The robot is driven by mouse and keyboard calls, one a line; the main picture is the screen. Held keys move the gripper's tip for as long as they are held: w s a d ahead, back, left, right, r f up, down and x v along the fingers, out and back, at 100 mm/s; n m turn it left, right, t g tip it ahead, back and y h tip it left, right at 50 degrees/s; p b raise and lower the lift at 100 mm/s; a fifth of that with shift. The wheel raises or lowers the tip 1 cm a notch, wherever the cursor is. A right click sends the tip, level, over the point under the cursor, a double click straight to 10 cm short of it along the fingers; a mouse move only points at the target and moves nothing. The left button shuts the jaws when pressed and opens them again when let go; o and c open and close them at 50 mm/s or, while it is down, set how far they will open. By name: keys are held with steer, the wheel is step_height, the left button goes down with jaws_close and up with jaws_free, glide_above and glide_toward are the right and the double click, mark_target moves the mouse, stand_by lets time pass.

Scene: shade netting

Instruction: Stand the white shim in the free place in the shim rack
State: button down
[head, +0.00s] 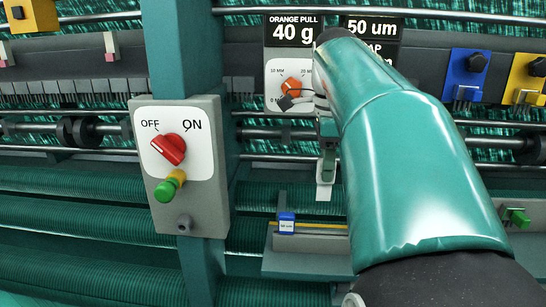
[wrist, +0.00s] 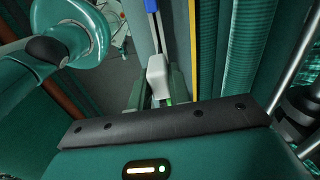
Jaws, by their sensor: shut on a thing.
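The white shim (head: 324,192) hangs below my gripper (head: 327,155), which is shut on it. In the wrist view the white shim (wrist: 158,76) shows as a pale block between the green fingers of my gripper (wrist: 158,92). The shim rack (head: 292,264) is a grey-green ledge with a yellow strip, below the white shim. A blue labelled block (head: 286,223) stands at its left part. The white shim appears above the rack and apart from it. My arm hides the rack's right part, and I cannot make out the free place.
A grey switch box (head: 180,185) with a red knob and green button sits on a teal post left of the rack. A dial panel (head: 290,85) is behind my gripper. Blue (head: 467,75) and yellow (head: 527,78) blocks hang at the upper right. Ribbed green rolls (head: 80,220) lie lower left.

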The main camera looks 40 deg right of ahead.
mark_target(326, 198)
steer(key=shift+w+d+f, duration=0.1)
steer(key=shift+w+d, duration=0.1)
steer(key=shift+s+f, duration=0.2)
steer(key=shift+f, duration=0.75)
steer(key=shift+s+f, duration=0.2)
steer(key=shift+f, duration=0.7)
steer(key=shift+w+f, duration=0.1)
steer(key=shift+w+f, duration=0.1)
steer(key=shift+f, duration=1.85)
steer(key=shift+f, duration=1.15)
steer(key=shift+f, duration=0.35)
